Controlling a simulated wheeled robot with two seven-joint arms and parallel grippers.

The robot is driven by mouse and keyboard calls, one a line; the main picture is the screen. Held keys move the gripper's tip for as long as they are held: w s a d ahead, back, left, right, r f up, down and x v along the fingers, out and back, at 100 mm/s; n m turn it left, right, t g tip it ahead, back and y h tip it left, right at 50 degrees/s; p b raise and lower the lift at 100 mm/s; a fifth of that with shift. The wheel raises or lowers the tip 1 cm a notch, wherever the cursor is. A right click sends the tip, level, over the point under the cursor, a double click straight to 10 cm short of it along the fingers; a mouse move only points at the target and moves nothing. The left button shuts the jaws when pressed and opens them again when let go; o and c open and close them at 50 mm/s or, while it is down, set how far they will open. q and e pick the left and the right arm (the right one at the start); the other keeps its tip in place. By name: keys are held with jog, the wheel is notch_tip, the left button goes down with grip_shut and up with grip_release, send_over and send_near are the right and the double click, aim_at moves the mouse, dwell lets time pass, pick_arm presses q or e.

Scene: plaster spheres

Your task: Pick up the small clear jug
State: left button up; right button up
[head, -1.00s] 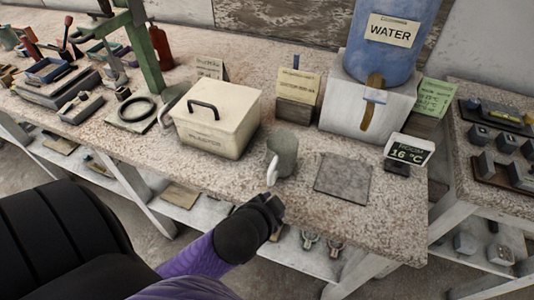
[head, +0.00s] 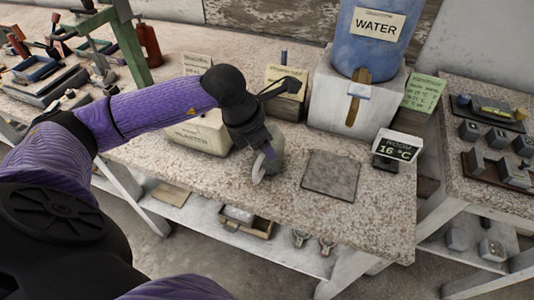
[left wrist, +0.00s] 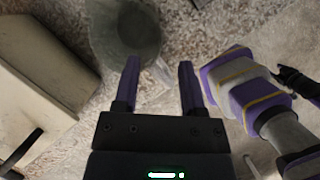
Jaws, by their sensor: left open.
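The small clear jug (head: 276,158) stands on the bench in front of the water container, with its pale handle on its near left side. In the head view my left gripper (head: 266,150) is above and against the jug's outline and hides part of it. In the left wrist view the jug (left wrist: 122,30) is seen from above, beyond the left fingertip. The two fingers of my left gripper (left wrist: 158,66) are apart, with the handle side of the jug between and beyond their tips. Whether they touch it I cannot tell.
A cream plaster box (head: 203,135) stands close left of the jug, partly behind my arm. A blue water container (head: 370,40) on a white block stands behind. Bench space by the tile is clear.

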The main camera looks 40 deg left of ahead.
aim_at(277, 161)
pick_arm(q)
jog(key=b+x, duration=0.1)
jog(key=x, duration=0.4)
jog(key=shift+w+a+f, duration=0.1)
jog(key=shift+a+f, duration=0.05)
jog(key=shift+w+f, duration=0.15)
jog(key=shift+f, duration=0.2)
grip_shut()
pick_arm(e)
jog(key=shift+s+d+f, duration=0.4)
jog(key=shift+d+f, duration=0.1)
jog(key=shift+f, duration=0.3)
jog(key=shift+a, duration=0.15)
